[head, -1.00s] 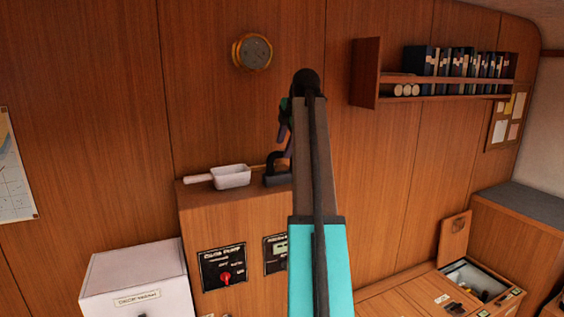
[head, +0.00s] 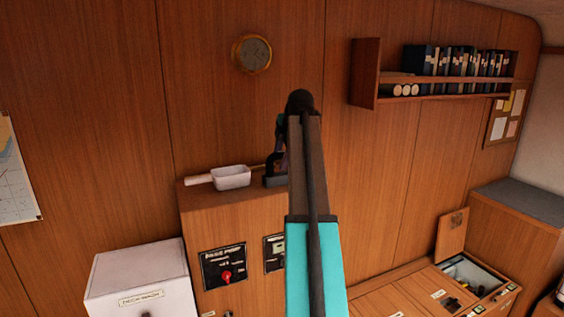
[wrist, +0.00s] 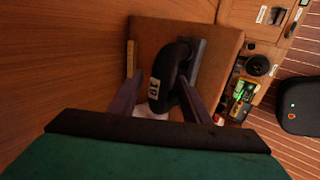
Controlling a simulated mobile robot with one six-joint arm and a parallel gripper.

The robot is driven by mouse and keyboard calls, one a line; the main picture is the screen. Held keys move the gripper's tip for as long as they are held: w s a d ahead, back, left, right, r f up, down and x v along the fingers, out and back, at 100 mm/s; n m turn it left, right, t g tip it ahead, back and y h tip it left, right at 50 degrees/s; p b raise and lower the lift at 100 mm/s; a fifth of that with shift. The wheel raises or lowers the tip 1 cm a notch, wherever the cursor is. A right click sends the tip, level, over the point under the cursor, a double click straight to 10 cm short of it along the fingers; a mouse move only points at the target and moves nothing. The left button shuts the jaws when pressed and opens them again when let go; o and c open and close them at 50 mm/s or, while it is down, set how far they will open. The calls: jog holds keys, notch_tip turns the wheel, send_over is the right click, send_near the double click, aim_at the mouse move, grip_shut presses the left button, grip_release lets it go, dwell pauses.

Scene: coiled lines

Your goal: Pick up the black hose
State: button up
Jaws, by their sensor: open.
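The black hose (wrist: 179,62) is a thick, curved black tube with a white numbered tag, seen in the wrist view over the wooden cabinet top. In the head view a part of it (head: 274,161) shows as a dark curve on the cabinet, partly hidden by my arm. My gripper (wrist: 163,92) is open, with one purple-grey finger on each side of the hose's tagged end. I cannot tell whether either finger touches it. In the head view my gripper (head: 281,137) is mostly hidden behind my arm.
A white scoop (head: 231,177) lies left of the hose on the cabinet (head: 197,222), also in the wrist view beneath the hose. The wood wall with a round gauge (head: 251,54) stands close behind. A bookshelf (head: 437,90) hangs at the right. A white box (head: 137,280) stands lower left.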

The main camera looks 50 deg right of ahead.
dwell(0.3)
grip_shut()
jog(key=shift+r, duration=0.1)
jog(key=shift+r+b, duration=1.3)
jog(key=shift+r, duration=0.25)
jog(key=s+d+r+b, duration=0.1)
jog(key=s+b, duration=0.5)
jog(key=s, duration=1)
jog(key=shift+d+r, duration=0.35)
jog(key=shift+d, duration=0.05)
jog(key=shift+r, duration=0.25)
